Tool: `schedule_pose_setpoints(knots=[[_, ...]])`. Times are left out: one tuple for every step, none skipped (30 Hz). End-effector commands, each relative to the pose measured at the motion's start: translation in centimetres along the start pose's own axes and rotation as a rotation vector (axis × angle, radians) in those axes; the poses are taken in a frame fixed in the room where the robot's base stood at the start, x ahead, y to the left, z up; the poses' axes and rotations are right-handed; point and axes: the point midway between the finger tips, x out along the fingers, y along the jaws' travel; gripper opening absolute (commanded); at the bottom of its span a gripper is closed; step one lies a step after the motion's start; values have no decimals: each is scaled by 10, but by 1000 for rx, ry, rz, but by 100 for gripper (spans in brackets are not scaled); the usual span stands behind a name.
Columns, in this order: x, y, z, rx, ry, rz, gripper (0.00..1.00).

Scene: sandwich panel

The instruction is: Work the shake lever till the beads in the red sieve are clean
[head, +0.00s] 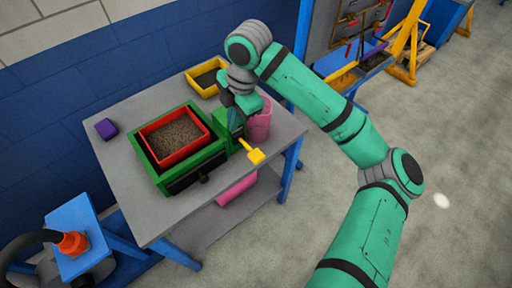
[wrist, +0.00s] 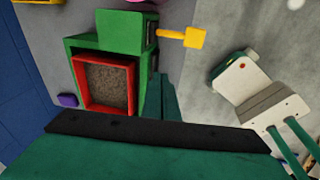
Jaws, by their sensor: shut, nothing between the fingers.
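The red sieve (head: 207,121) sits in the green shaker box (head: 219,160) on the grey table. It holds a brown-grey, grainy fill (head: 174,139); single beads cannot be made out. The sieve also shows in the wrist view (wrist: 131,100), left of my fingers. The yellow lever (head: 255,156) sticks out from the box's right side; in the wrist view its handle (wrist: 194,38) lies beyond my fingers.
A pink bin (head: 262,124) stands close behind my gripper. A yellow tray (head: 192,84) with dark grains is at the back, and a purple block (head: 105,128) at the left. A pink container (head: 237,188) sits below the tabletop. A blue stand (head: 75,215) is at lower left.

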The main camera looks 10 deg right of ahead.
Motion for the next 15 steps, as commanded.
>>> schedule_pose_setpoints(knots=[[-8,-9,11,-6,-31,-37,0],[-10,-14,16,-10,-45,-56,0],[-15,-20,22,-15,-61,-82,0],[-18,-24,25,-18,-70,-98,0],[-20,-27,29,-20,-80,-113,0],[-23,-32,33,-22,-91,-131,0],[-25,-34,35,-24,-97,-142,0],[-27,-36,37,-26,-102,-151,0],[-29,-39,39,-27,-107,-161,0],[-30,-40,40,-28,-110,-167,0],[-30,-41,41,-29,-112,-171,0],[-31,-42,42,-30,-114,-175,0],[-32,-43,42,-30,-115,-177,0],[-32,-43,42,-30,-115,-177,0],[-32,-43,42,-30,-115,-178,0]])
